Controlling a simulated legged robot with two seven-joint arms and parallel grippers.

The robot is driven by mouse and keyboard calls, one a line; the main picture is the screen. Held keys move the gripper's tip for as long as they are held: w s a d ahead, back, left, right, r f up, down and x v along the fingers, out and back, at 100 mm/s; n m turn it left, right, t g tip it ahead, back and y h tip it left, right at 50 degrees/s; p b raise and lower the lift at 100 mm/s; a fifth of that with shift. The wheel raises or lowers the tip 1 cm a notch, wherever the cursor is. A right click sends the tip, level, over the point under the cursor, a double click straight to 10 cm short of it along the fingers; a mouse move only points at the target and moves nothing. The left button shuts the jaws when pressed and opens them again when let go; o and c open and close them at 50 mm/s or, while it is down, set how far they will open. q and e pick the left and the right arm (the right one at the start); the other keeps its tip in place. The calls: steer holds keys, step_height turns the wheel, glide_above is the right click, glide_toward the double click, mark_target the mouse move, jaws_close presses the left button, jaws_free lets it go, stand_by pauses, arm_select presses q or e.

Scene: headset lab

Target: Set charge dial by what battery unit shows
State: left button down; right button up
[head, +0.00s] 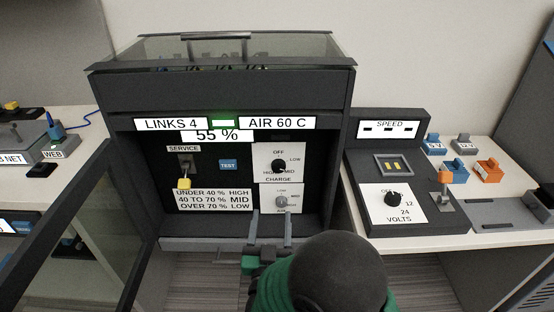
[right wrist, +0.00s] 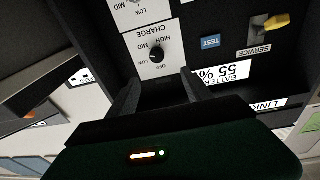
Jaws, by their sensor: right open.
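The battery unit (head: 225,95) is a dark cabinet whose display (head: 218,136) reads 55 %. Its rule card (head: 213,199) reads under 40 % HIGH, 40 to 70 % MID, over 70 % LOW. The black charge dial (head: 279,166) has OFF, LOW, MID and HIGH around it; I cannot tell surely where it points. It also shows upside down in the right wrist view (right wrist: 156,54). My right gripper (head: 269,226) is open and empty, in front of and below the dials, apart from them. Its fingers (right wrist: 160,90) point toward the charge dial. My left gripper is not in view.
A grey lower dial (head: 281,201) sits below the charge dial. A SERVICE switch with a yellow tag (head: 184,183) and a blue TEST button (head: 228,165) are to the left. An open glass door (head: 62,228) stands left. A SPEED and VOLTS unit (head: 389,170) stands right.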

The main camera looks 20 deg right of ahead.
step_height(320, 180, up, 3)
steer(key=n+p, duration=0.1)
steer(key=g+b, duration=0.1)
steer(key=b, duration=0.1)
glide_toward(278, 170)
steer(key=shift+n+y, duration=0.3)
steer(key=shift+y, duration=0.1)
steer(key=b+x, duration=0.3)
steer(key=x, duration=0.5)
steer(key=shift+d+r+b, duration=0.1)
steer(key=shift+d+b, duration=0.1)
steer(key=shift+b, duration=0.15)
steer(key=shift+w+d+r, duration=0.15)
steer(key=shift+w, duration=0.2)
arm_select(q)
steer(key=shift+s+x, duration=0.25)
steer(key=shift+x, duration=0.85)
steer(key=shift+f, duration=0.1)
arm_select(e)
jaws_close()
